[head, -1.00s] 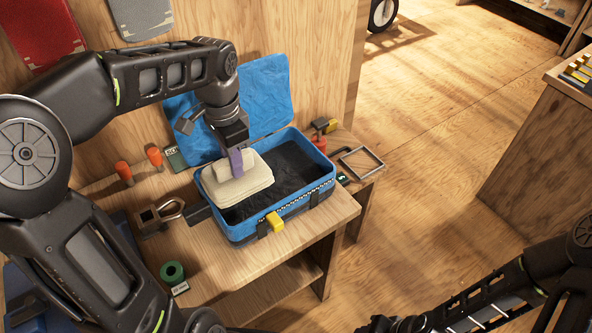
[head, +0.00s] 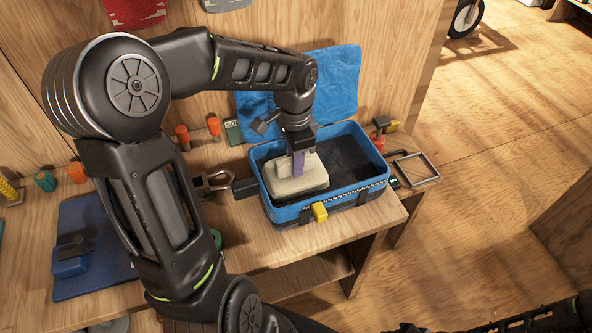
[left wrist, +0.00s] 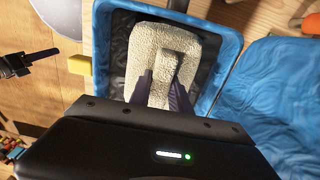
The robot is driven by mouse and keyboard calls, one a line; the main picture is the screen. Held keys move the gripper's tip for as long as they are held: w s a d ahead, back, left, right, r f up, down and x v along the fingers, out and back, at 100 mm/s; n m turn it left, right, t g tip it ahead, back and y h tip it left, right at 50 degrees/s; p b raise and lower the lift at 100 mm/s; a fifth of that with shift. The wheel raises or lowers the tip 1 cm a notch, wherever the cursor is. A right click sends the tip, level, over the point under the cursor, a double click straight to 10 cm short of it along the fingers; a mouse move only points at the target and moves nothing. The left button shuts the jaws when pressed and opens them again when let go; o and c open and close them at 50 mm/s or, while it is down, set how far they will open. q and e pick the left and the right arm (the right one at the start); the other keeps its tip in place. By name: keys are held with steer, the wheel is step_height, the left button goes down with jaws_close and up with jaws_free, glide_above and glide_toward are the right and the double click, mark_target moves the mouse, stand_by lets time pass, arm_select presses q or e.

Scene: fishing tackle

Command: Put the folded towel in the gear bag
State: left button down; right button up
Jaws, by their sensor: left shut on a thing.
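The cream folded towel (head: 314,183) is inside the left part of the open blue gear bag (head: 352,193). My left gripper (head: 298,170) points down and is shut on a raised fold of the towel. In the left wrist view the towel (left wrist: 147,50) lies flat within the blue walls of the bag (left wrist: 108,50), with both fingers (left wrist: 161,88) at the fold. I cannot tell whether its underside touches the bag's floor. Of my right arm, only dark parts show at the lower right of the head view, and its jaws cannot be made out.
The bag's blue lid (head: 335,80) stands open at the back. A yellow latch (head: 320,211) is on its front. On the bench are a metal shackle (head: 217,184), orange-topped items (head: 214,126), a square frame (head: 416,168) and a dark blue board (head: 95,270). The bag's right half is free.

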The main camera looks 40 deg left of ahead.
arm_select(q)
steer(key=shift+f, duration=1.8)
steer(key=shift+f, duration=0.15)
steer(key=c, duration=1.2)
jaws_free()
step_height(320, 180, up, 12)
steer(key=shift+r, duration=0.15)
